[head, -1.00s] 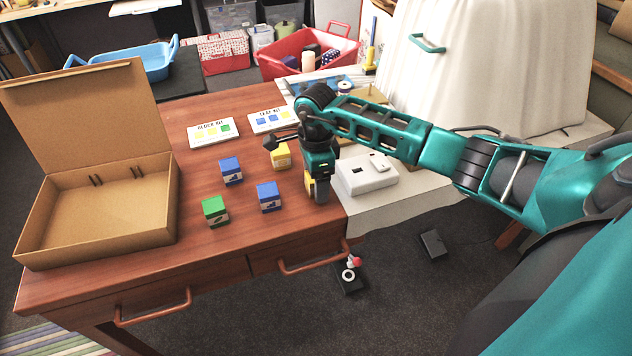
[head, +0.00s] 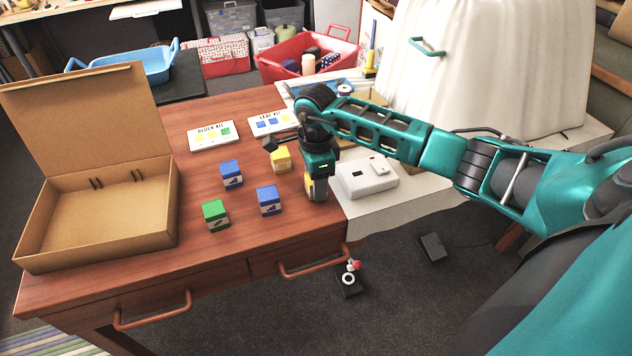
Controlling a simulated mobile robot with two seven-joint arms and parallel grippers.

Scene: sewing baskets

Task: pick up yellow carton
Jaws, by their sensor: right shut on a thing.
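A yellow carton (head: 309,188) is at the right edge of the wooden table, mostly hidden by my right gripper (head: 316,190). The right gripper points down and is shut on this carton; whether the carton touches the table I cannot tell. A second yellow carton (head: 281,160) stands on the table just left of the gripper, partly behind it. My left gripper is not in view.
Two blue cartons (head: 231,173) (head: 269,200) and a green carton (head: 215,214) stand on the table (head: 240,242). An open cardboard box (head: 100,250) is at the left. Two kit cards (head: 215,138) (head: 272,122) lie behind. A white device (head: 366,177) sits right of the gripper.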

